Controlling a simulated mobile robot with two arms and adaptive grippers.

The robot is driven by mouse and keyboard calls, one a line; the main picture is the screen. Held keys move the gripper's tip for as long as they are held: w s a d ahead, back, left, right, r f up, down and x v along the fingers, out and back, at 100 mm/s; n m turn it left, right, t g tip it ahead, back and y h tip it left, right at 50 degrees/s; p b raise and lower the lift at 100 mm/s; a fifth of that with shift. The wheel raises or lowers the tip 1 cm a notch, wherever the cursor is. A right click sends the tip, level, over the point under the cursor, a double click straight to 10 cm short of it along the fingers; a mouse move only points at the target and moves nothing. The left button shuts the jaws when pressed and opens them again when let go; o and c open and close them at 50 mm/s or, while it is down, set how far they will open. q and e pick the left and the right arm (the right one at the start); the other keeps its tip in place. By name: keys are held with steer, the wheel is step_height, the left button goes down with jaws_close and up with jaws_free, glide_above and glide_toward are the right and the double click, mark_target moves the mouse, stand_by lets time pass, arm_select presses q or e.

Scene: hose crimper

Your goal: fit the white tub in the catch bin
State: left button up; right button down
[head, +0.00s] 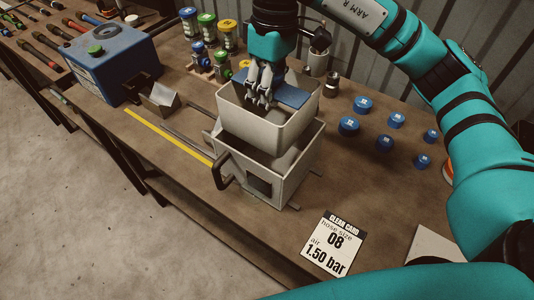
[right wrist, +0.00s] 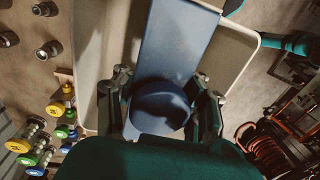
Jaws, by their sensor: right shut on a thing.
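The white tub (head: 262,128) is an open off-white box with a blue crossbar (head: 291,95) across its top. My right gripper (head: 260,98) is over the tub with its fingers down at the bar. In the right wrist view it is shut on a round blue knob (right wrist: 160,105) on the bar, and the tub's pale rim (right wrist: 240,62) shows around it. The catch bin (head: 293,178) is a pale open-topped box with a dark front opening. The tub is over the bin's mouth, its lower part overlapping it; I cannot tell whether they touch. My left gripper is out of view.
A black handle (head: 221,172) sticks out at the bin's left. A blue box (head: 110,62) stands on the bench at left. Colour-capped fittings (head: 207,27) stand behind. Several blue caps (head: 349,126) lie at right. A card (head: 331,244) lies in front.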

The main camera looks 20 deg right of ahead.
step_height(320, 180, down, 14)
steer(key=p, duration=0.3)
steer(key=shift+s+d+f+p, duration=0.1)
steer(key=shift+s+f+p, duration=0.05)
steer(key=shift+p, duration=0.2)
steer(key=shift+f, duration=0.3)
steer(key=shift+f, duration=0.1)
steer(key=shift+f+b, duration=0.1)
steer(key=shift+b, duration=0.2)
steer(key=c, duration=0.8)
jaws_free()
steer(key=shift+c, duration=0.2)
